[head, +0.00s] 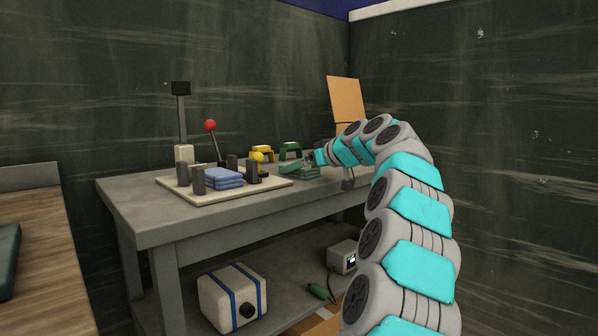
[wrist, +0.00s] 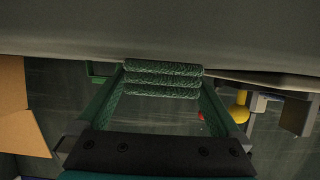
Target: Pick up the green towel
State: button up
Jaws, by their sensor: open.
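The green towel (head: 301,172) lies folded on the grey workbench, right of the pale board. In the wrist view the towel (wrist: 162,80) shows as a stack of rolled-looking textured layers. My gripper (head: 310,162) is at the towel, with my arm reaching in from the right. In the wrist view the open fingers of my gripper (wrist: 162,90) stand on either side of the towel, tips near its ends. The jaws are not closed on it. The head view is too small to show any contact.
A pale board (head: 265,187) holds folded blue towels (head: 214,178) between dark posts. A red-knobbed lever (head: 210,126), yellow bracket (head: 262,152) and green bracket (head: 290,148) stand nearby. A tan panel (head: 347,100) rises behind my arm. The bench's front left is clear.

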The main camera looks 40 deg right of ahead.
jog(key=shift+w, duration=0.35)
jog(key=c, duration=1.3)
jog(key=shift+o, duration=0.2)
jog(key=shift+r, duration=0.1)
